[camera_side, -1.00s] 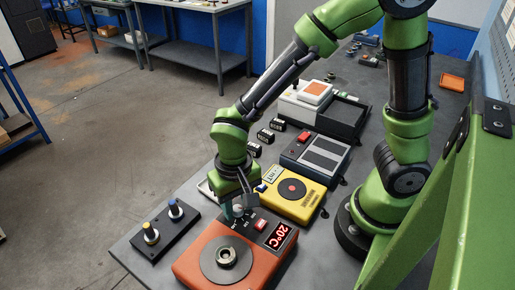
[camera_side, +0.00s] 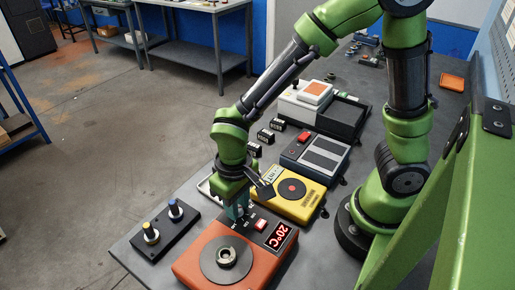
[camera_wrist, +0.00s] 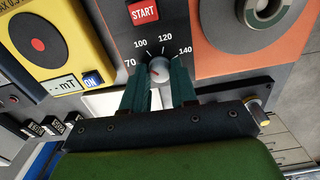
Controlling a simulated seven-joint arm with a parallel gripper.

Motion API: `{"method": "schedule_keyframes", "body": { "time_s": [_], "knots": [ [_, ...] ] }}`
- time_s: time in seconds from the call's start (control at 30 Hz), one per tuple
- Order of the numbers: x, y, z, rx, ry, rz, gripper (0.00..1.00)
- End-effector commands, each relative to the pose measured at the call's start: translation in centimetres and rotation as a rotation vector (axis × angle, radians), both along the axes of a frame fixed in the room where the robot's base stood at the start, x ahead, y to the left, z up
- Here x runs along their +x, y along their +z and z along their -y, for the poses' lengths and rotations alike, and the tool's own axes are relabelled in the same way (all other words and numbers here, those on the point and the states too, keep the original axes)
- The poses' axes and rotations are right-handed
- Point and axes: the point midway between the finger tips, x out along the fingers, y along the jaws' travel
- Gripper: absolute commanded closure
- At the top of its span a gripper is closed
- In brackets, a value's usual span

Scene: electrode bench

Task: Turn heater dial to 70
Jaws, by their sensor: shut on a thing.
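The heater is an orange hotplate (camera_side: 190,262) at the front of the bench, with a round grey plate (camera_side: 212,270) and a red display (camera_side: 279,236) reading 20°C. In the wrist view its dial (camera_wrist: 159,68) is a small grey knob on a black panel, with 70, 100, 120 and 140 printed around it. My gripper (camera_wrist: 158,78) points down at the panel and is shut on the dial, one teal finger on each side. I cannot clearly tell which number the dial points to. In the side view my gripper (camera_side: 236,213) hides the dial.
A red START button (camera_wrist: 143,11) is close to the dial. The yellow device (camera_side: 291,200) stands right beside the heater, with a blue ON switch (camera_wrist: 91,80). A black holder (camera_side: 165,230) with a yellow-topped and a blue-topped piece is to the left.

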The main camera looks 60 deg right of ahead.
Motion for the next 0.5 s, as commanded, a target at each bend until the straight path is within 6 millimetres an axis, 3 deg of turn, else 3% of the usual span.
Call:
{"method": "schedule_keyframes", "body": {
  "time_s": [0.5],
  "knots": [
    [0.03,0.09,0.03,0.0,0.384,0.0,1.0]
  ]
}}
